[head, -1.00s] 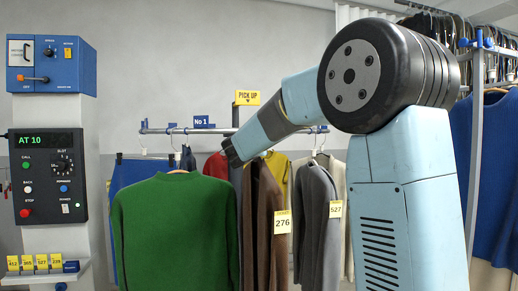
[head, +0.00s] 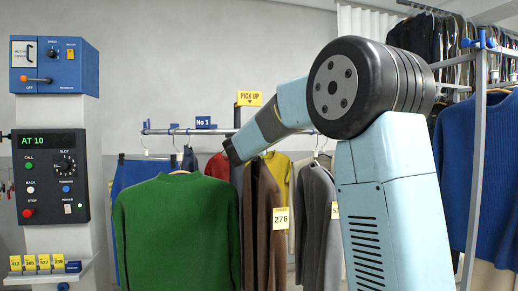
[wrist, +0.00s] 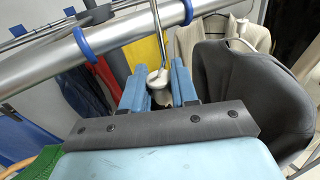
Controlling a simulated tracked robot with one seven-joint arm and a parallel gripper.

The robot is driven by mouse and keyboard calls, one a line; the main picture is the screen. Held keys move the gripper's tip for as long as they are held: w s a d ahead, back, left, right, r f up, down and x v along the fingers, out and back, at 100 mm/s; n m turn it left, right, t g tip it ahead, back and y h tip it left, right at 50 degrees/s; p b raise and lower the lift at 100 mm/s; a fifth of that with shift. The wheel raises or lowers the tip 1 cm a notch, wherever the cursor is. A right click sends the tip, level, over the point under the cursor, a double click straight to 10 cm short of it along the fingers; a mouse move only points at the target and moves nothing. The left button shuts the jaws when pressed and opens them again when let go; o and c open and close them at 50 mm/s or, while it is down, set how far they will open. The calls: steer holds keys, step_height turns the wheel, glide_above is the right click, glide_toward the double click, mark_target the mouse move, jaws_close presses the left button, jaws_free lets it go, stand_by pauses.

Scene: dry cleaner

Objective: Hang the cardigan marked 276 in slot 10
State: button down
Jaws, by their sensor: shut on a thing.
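The brown cardigan (head: 264,225) with the yellow tag 276 (head: 281,220) hangs upright at the rail, between a green sweater and a grey garment. My gripper (wrist: 158,88) is shut on the hanger (wrist: 158,76) at the base of its metal hook, between two blue fingers. The hook rises to the rail (wrist: 95,62) in the wrist view; I cannot tell whether it rests on it. The cardigan's body is hidden under my gripper there. In the head view the gripper is near the rail, its fingertips unclear. The slot display (head: 48,142) reads AT 10.
The green sweater (head: 175,235) hangs close on the left. The grey garment (head: 318,225) hangs close on the right; it also shows in the wrist view (wrist: 250,95). Blue rings (wrist: 83,41) divide the rail. A control post with a ticket shelf (head: 45,275) stands at far left.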

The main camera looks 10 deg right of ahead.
steer(key=shift+w, duration=0.65)
steer(key=shift+f, duration=0.35)
steer(key=shift+f, duration=1.2)
steer(key=shift+f, duration=0.2)
stand_by(0.5)
steer(key=c, duration=0.8)
jaws_free()
steer(key=shift+a, duration=0.1)
steer(key=v, duration=1.3)
steer(key=shift+s+a, duration=0.2)
steer(key=shift+s, duration=0.05)
